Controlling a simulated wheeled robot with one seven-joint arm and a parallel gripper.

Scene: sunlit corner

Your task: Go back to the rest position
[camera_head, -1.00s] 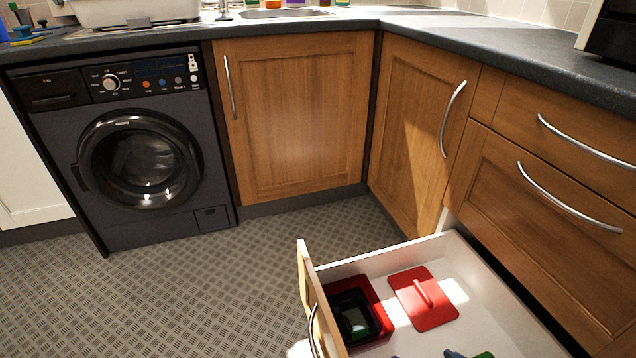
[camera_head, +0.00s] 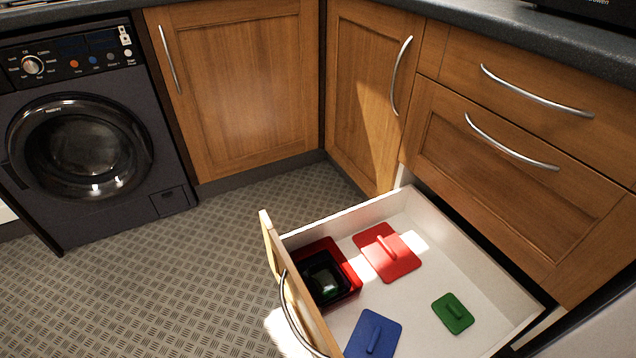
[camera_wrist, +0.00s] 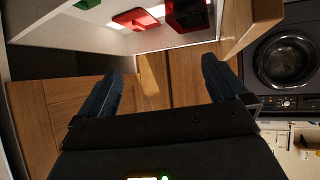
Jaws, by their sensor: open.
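My gripper (camera_wrist: 160,88) shows in the wrist view with its two dark fingers wide apart and nothing between them. It is not in the head view. In the wrist view the open drawer lies beyond the fingers, at the top of the picture. The open drawer (camera_head: 440,235) stands at the lower right in the head view. In it are a red lid (camera_head: 386,252), a blue lid (camera_head: 373,335), a green lid (camera_head: 453,313) and a red box (camera_head: 349,272) with a dark box (camera_head: 345,283) nested inside.
The drawer's wooden front (camera_head: 296,300) juts out over the floor. A washing machine (camera_head: 85,140) stands at the left. Closed cabinets (camera_head: 240,85) and drawers (camera_head: 520,170) line the corner below the worktop (camera_head: 500,30). The patterned floor (camera_head: 180,270) is clear at the left.

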